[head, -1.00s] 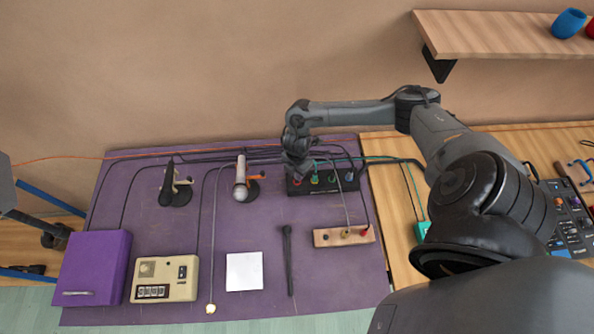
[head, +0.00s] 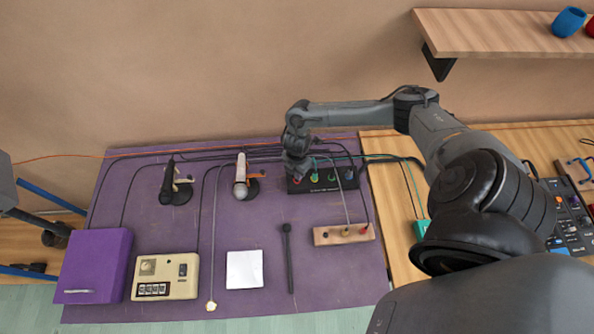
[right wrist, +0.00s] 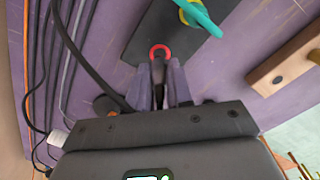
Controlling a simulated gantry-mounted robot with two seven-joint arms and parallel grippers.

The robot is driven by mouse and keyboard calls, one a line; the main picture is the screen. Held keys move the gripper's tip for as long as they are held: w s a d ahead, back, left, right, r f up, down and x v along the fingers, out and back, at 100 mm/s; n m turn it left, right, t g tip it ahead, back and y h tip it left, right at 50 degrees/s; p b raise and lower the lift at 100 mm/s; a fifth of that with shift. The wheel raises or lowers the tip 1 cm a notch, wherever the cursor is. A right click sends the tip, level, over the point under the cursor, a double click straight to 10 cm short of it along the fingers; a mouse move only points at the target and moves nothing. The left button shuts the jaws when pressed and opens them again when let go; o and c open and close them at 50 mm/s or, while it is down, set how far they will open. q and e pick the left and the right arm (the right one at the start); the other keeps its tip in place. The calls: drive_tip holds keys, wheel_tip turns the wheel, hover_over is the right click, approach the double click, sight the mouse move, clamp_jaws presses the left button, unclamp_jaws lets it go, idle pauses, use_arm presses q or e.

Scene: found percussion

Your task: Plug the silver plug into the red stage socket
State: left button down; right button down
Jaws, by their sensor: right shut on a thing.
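The black stage box (head: 340,178) lies at the back right of the purple mat, with a row of coloured sockets. Its red socket (head: 296,182) is at the left end and shows as a red ring in the right wrist view (right wrist: 160,52). My right gripper (right wrist: 160,72) is shut on a slim plug, taken as the silver plug (right wrist: 159,92), mostly hidden between the fingers. The fingertips are right at the red ring. I cannot tell whether the plug tip is inside. In the head view the wrist hides the plug. My left gripper is not clearly shown.
A teal plug (right wrist: 200,15) stands in the neighbouring socket. A wooden block (head: 343,235) lies in front of the box. Two microphones, a purple box (head: 93,268), a beige device (head: 165,277) and a white square (head: 244,269) lie left. Black cables run along the back.

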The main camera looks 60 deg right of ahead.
idle(0.6)
idle(0.3)
idle(0.4)
drive_tip(key=shift+p, duration=0.5)
drive_tip(key=shift+f+b, duration=0.45)
drive_tip(key=shift+f, duration=0.2)
drive_tip(key=shift+f+b, duration=0.55)
drive_tip(key=shift+f, duration=0.15)
drive_tip(key=c, duration=0.9)
unclamp_jaws()
drive_tip(key=shift+c, duration=0.2)
drive_tip(key=shift+r, duration=0.1)
